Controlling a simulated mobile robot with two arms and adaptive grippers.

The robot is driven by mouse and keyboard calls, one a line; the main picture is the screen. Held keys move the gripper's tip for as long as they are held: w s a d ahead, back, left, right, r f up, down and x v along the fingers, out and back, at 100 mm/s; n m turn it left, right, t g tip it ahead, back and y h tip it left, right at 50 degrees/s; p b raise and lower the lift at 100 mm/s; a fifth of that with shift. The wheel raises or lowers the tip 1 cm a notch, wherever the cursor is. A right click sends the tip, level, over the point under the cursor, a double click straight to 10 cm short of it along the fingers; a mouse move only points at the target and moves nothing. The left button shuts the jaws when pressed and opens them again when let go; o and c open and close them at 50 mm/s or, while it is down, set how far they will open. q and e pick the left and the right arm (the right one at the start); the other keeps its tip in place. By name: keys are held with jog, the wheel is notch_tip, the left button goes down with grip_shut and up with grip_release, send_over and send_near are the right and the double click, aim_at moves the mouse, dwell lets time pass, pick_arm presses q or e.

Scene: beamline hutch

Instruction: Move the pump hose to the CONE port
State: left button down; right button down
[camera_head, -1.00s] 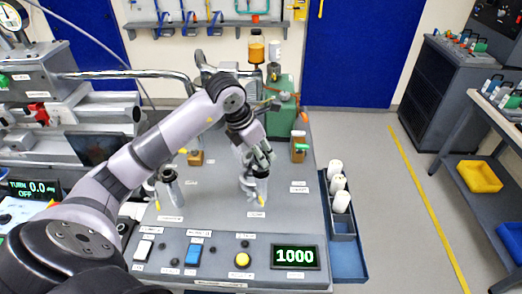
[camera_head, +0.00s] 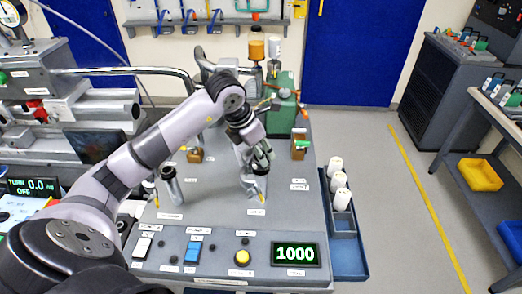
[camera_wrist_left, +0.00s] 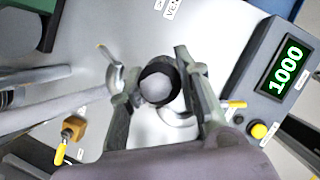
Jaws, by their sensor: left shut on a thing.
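My left gripper (camera_head: 262,163) is over the right-hand metal port (camera_head: 256,188) on the grey bench top. In the left wrist view its fingers (camera_wrist_left: 160,92) close around a round grey end with a dark collar (camera_wrist_left: 158,85), seemingly the pump hose end. I cannot tell whether it is seated on the port or just above it. A second upright metal port (camera_head: 171,184) with a yellow-tipped lever stands to the left. The port labels are too small to read, so I cannot tell which is CONE. My right gripper is not in view.
The front panel has switches, a yellow button (camera_head: 243,257) and a display (camera_head: 296,254) reading 1000. Brass-coloured blocks (camera_head: 195,155) and a green pump body (camera_head: 283,100) stand behind. A blue tray (camera_head: 347,262) with white cylinders lies along the right edge.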

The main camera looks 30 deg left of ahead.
pick_arm(q)
jog(key=c, duration=1.1)
grip_release()
jog(key=v, duration=1.2)
jog(key=shift+f, duration=0.1)
